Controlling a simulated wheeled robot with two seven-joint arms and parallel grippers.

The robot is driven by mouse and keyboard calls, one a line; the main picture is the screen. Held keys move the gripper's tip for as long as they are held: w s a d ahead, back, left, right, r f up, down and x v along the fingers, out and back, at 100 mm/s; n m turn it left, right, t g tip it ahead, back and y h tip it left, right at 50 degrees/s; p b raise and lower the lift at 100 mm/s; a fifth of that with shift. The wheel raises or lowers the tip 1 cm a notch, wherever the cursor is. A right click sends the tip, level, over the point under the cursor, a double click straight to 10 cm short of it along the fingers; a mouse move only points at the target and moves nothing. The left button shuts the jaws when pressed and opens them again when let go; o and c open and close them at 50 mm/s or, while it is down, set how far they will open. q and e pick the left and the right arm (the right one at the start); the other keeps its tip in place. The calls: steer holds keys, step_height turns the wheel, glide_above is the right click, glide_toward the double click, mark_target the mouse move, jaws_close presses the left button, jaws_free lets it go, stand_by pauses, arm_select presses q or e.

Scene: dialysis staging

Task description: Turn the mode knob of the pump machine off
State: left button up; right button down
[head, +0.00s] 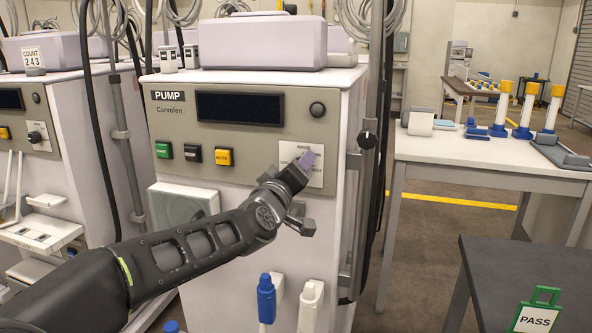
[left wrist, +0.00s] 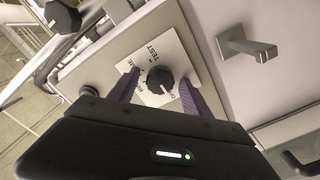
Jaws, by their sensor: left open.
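The pump machine (head: 250,150) stands in the middle of the head view, its panel marked PUMP. Its mode knob (left wrist: 160,80) is a round black dial on a white label plate in the left wrist view; the words TEST and OFF can be read around it. My left gripper (head: 307,163) reaches the plate at the panel's right side and hides the knob in the head view. In the left wrist view the left gripper (left wrist: 158,77) is open, with one purple finger on each side of the knob. Contact and the knob's exact setting cannot be told. My right gripper is not in view.
Green, black and yellow buttons (head: 222,156) lie left of the plate. A grey bracket (left wrist: 245,45) juts out near the gripper. A pole (head: 372,140) with hoses runs along the machine's right side. A dark table (head: 520,260) with a PASS sign stands at right.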

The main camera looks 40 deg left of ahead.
arm_select(q)
steer(key=v, duration=0.7)
steer(key=shift+s+d+p, duration=0.15)
steer(key=shift+s+p, duration=0.25)
steer(key=shift+p, duration=0.05)
